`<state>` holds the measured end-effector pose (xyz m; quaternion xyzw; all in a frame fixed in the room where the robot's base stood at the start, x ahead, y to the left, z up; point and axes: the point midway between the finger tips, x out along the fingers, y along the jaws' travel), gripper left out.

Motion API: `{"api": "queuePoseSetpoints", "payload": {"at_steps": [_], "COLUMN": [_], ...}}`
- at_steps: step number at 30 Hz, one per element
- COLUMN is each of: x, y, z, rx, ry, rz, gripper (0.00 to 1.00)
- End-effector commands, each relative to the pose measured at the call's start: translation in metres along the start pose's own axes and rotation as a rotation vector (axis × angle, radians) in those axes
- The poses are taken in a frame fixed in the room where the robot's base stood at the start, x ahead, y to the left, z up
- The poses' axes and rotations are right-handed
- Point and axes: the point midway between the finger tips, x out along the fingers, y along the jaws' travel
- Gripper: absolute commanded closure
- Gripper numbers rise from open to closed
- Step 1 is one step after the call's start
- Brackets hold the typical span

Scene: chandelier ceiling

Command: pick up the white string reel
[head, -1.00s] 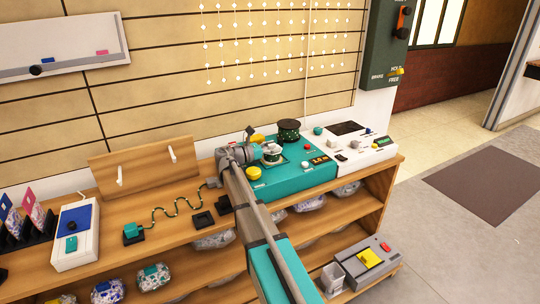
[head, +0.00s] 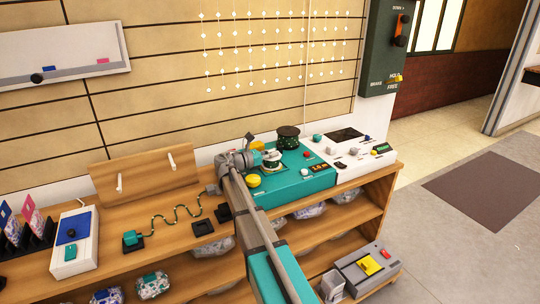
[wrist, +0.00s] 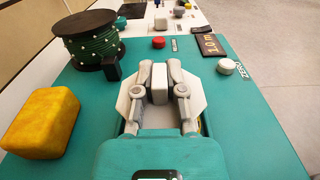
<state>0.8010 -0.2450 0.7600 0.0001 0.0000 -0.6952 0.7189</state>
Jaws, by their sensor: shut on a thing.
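The white string reel (head: 273,166) is on the teal console in the head view, with a pale top and dark green below. In the wrist view its white eight-sided top (wrist: 190,90) lies under my fingers, with a pale block standing up at its middle. My gripper (wrist: 160,84) is shut on this block, one finger on each side. In the head view my gripper (head: 257,158) reaches the reel from the left. My gripper hides much of the reel's near side. I cannot tell whether its underside touches the console.
A dark reel of green string (wrist: 84,42) stands close behind on the teal console (wrist: 265,120). A yellow block (wrist: 41,122) is at the left, with red (wrist: 158,42) and white (wrist: 226,66) buttons beyond. A white control panel (head: 352,150) adjoins at the right.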

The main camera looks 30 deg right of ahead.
Motion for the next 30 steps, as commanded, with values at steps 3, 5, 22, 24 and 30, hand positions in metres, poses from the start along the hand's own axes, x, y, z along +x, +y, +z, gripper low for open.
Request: {"api": "queuePoseSetpoints", "payload": {"at_steps": [3,5,22,24,30], "x": [0.000,0.000,0.026,0.031,0.056], "y": [0.000,0.000,-0.031,-0.036,-0.065], "z": [0.009,0.014,0.078,0.086,0.104], "rx": [0.000,0.000,0.000,0.000,0.000], "ry": [0.000,0.000,0.000,0.000,0.000], "rz": [0.000,0.000,-0.002,-0.002,-0.003], "gripper": [1.00,1.00,1.00,1.00,1.00]}}
